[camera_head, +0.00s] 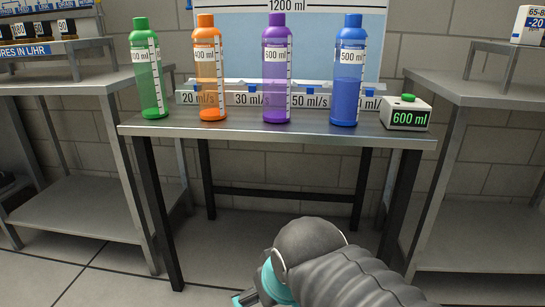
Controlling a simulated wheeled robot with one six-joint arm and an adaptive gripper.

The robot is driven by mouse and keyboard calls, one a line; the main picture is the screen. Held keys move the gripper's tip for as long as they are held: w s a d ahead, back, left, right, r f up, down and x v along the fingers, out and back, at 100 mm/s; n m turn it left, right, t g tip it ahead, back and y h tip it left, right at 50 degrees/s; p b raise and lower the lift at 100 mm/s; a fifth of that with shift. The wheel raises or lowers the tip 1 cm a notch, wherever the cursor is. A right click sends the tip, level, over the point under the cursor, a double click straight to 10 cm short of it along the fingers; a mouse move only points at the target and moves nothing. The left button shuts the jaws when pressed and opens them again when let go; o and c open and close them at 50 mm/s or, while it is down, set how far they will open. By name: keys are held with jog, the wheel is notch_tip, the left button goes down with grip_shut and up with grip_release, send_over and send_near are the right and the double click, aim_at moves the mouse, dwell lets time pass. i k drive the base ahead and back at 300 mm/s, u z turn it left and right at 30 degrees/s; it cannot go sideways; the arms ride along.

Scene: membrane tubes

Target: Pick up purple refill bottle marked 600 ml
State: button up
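The purple bottle (276,70), labelled 600 ml, stands upright on the metal table (225,128), third from the left in a row. A green bottle (149,75) and an orange bottle (209,75), whose label reads 400 ml, stand to its left. A blue bottle (348,80) labelled 500 ml stands to its right. My gripper (245,298) is at the bottom of the view, low in front of the table and well apart from the bottles. Only a small part of it shows beside my arm, so its opening is hidden.
A white box (407,113) with a green button and a 600 ml display sits at the table's right end. A rack (240,98) with flow labels stands behind the bottles. Side tables (70,82) and (480,90) flank this one. The table's front strip is clear.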

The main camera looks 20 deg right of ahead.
aim_at(277, 39)
jog(key=u, duration=3)
jog(key=k, duration=0.85)
jog(key=z, duration=1.8)
